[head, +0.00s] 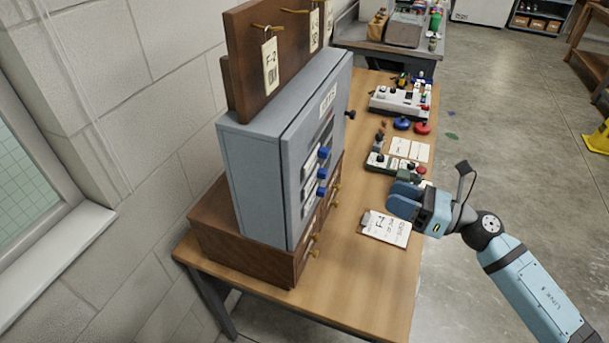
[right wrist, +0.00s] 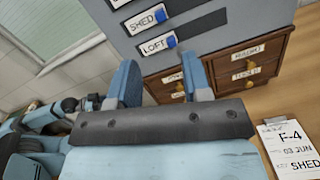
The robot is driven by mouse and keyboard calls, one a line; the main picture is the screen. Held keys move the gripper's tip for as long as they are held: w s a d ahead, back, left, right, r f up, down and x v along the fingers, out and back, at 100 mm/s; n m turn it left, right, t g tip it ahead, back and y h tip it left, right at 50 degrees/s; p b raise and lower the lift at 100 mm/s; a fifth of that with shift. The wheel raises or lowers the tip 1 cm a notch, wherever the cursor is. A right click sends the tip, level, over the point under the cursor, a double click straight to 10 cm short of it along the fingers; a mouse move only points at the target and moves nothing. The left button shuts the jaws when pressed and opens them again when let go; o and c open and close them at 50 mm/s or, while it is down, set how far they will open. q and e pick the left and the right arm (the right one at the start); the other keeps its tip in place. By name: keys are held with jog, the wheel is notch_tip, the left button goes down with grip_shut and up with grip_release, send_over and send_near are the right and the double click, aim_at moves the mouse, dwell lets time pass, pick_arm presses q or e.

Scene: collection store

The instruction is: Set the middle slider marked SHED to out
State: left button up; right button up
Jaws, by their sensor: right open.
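A grey cabinet (head: 255,180) has a front panel with blue slider knobs and white labels. In the right wrist view the SHED label (right wrist: 146,20) has its blue knob (right wrist: 161,16) close beside it, at the label end of a dark slot running right. The SHED knob also shows in the head view (head: 322,173). Below it, the LOFT knob (right wrist: 171,42) likewise sits beside its label. The upper slider is mostly cut off there. My right gripper (head: 404,197) is open and empty, apart from the panel; its fingers (right wrist: 160,85) show below the LOFT slider in the wrist view.
The cabinet stands on a wooden drawer unit (head: 235,240) with small brass knobs. A clipboard card (head: 387,228), reading F-4, 03 JUN and SHED, lies on the table (head: 345,300). Control boxes (head: 400,101) stand farther back. A tagged key board (head: 245,50) rises above the cabinet.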

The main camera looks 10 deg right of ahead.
aim_at(327, 174)
jog(key=w+a+n+p, duration=0.1)
jog(key=w+a, duration=0.1)
jog(key=a, duration=0.1)
jog(key=w+a+n+g+p, duration=0.1)
jog(key=w+a, duration=0.2)
jog(key=a, duration=0.1)
jog(key=w+a+n+p, duration=0.1)
jog(key=w+a+p, duration=0.1)
jog(key=w+a, duration=0.1)
jog(key=shift+a+r+n+g, duration=0.3)
jog(key=shift+a+r, duration=0.05)
jog(key=shift+a, duration=0.05)
jog(key=shift+w+a+f, duration=0.1)
jog(key=shift+w+a, duration=0.15)
jog(key=shift+a, duration=0.2)
grip_shut()
jog(key=shift+w+d+b, duration=0.85)
jog(key=shift+w+b, duration=0.1)
jog(key=shift+w, duration=0.35)
jog(key=shift+w+d+b, duration=0.9)
jog(key=shift+w+b, duration=0.1)
jog(key=shift+w, duration=0.25)
jog(key=shift+w+d+b, duration=0.85)
jog(key=shift+w+b, duration=0.1)
jog(key=shift+w, duration=0.35)
